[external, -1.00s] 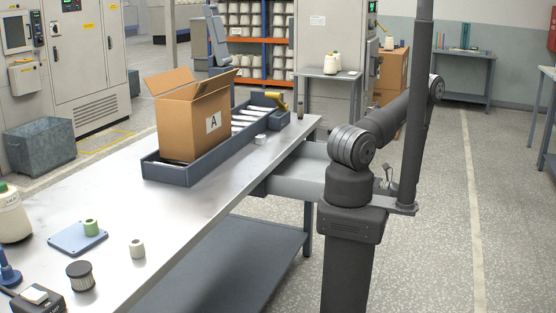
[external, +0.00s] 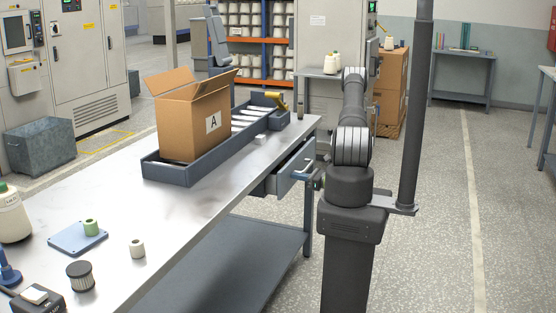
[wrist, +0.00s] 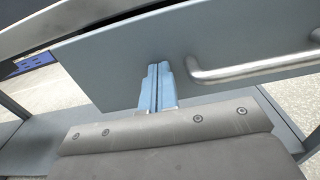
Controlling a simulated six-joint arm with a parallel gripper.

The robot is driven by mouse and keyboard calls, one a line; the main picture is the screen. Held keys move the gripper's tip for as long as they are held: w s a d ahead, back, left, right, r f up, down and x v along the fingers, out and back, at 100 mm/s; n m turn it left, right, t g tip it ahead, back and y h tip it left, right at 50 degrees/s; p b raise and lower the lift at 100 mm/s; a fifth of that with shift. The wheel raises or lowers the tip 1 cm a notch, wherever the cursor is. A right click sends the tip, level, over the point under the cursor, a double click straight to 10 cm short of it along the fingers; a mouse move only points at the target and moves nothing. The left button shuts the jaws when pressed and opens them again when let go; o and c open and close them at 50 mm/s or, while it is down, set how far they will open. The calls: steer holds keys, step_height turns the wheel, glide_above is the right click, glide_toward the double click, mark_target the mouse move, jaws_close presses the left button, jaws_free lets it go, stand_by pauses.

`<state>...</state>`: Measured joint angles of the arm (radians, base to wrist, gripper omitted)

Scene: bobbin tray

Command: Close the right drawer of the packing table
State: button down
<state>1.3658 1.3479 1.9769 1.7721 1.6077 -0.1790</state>
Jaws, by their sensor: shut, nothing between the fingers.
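The right drawer's grey front panel (external: 297,168) shows in the external view under the right edge of the packing table (external: 190,215). A dark gap still shows above the panel, so the drawer stands a little out. In the wrist view the panel (wrist: 110,75) fills the upper middle, with its metal bar handle (wrist: 255,66) at right. My gripper (wrist: 158,70) is shut and empty, its fingertips at the panel left of the handle. Contact looks likely, but I cannot tell for sure. In the external view my gripper is mostly hidden by my arm.
On the table, a cardboard box (external: 188,125) marked A stands in a grey roller tray (external: 175,176).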

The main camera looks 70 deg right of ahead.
steer(key=w, duration=0.5)
steer(key=shift+w, duration=0.15)
steer(key=shift+w+r, duration=0.1)
steer(key=shift+w, duration=0.1)
steer(key=shift+w+d, duration=0.1)
steer(key=s, duration=1.4)
steer(key=shift+s, duration=0.35)
steer(key=shift+w, duration=0.1)
steer(key=shift+w, duration=6.75)
